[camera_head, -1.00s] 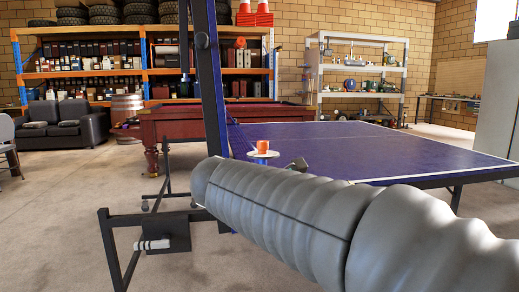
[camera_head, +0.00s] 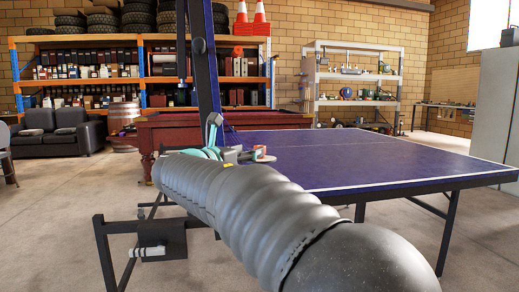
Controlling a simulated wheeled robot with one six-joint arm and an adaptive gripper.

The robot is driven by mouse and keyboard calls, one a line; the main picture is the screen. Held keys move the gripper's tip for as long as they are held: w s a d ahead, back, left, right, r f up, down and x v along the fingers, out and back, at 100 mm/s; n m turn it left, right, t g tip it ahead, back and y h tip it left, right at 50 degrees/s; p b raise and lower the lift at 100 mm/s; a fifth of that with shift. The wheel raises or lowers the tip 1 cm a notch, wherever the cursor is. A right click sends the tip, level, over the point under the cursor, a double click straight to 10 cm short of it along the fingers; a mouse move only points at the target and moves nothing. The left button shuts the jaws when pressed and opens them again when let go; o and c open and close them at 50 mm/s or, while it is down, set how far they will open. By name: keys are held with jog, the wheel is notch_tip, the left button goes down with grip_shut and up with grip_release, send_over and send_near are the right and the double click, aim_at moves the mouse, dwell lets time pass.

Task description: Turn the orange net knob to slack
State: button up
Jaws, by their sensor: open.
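My gripper (camera_head: 256,155) is at the knob, at the end of my grey arm that reaches in from the lower right. It is open. The gripper covers most of the knob and the pale disc under it. I cannot tell whether the fingers touch the knob or stand around it. The knob's pointing direction is hidden.
A dark upright half of the table (camera_head: 203,70) stands just left of the gripper. Its dark frame (camera_head: 108,255) is at the lower left. A red pool table (camera_head: 180,132) is behind. Shelves line the back wall. The floor at right is clear.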

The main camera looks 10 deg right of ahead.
jog(key=x, duration=0.6)
grip_shut()
